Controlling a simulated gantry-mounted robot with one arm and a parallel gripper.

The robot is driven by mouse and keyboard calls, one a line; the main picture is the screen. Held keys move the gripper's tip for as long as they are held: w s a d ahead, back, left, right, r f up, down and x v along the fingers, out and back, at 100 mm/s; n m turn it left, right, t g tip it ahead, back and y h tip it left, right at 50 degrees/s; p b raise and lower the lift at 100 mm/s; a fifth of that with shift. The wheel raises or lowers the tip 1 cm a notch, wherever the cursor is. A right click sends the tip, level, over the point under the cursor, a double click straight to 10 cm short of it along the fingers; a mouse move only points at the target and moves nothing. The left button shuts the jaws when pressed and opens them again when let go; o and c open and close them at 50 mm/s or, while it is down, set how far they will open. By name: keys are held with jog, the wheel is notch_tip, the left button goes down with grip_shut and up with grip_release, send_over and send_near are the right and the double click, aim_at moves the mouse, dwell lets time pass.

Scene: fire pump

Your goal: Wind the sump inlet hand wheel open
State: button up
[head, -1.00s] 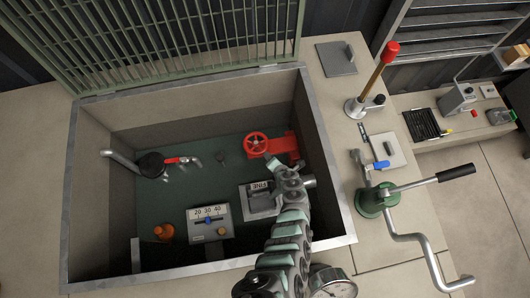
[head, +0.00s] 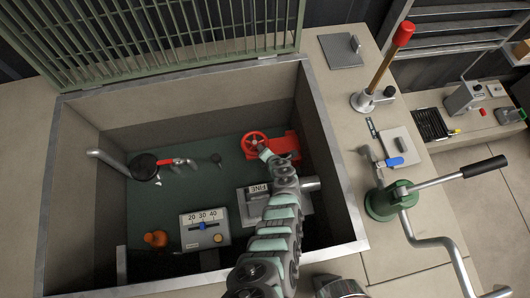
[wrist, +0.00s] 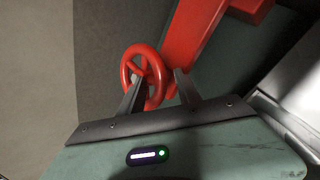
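The red hand wheel (head: 254,144) stands on the red valve body (head: 286,146) at the back of the sunken pit. In the wrist view the wheel (wrist: 145,78) is upright, in line with my finger ends. My gripper (head: 265,154) is just at the front right of the wheel in the head view. In the wrist view the two fingers of my gripper (wrist: 157,85) are apart. The left finger overlaps the wheel's rim and the right finger is beside the wheel, near the valve body. I cannot tell whether either finger touches the rim.
The pit's metal rim (head: 332,152) surrounds the work area, with a raised green grate (head: 180,35) behind. In the pit are a gauge box (head: 205,228), an orange knob (head: 156,239) and a red-handled lever (head: 177,162). A green crank (head: 390,203) stands outside on the right.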

grip_shut()
dwell(0.3)
jog(key=shift+f, duration=0.1)
jog(key=n+y+b, duration=0.1)
jog(key=b, duration=0.2)
jog(key=w+d+n+g+y+b, duration=0.1)
jog(key=n+b, duration=0.1)
jog(key=b, duration=0.1)
jog(key=w+n+g+b, duration=0.1)
jog(key=b, duration=0.3)
jog(key=shift+w+d+n+y, duration=0.1)
jog(key=shift+d+n+y, duration=0.2)
jog(key=shift+y, duration=0.1)
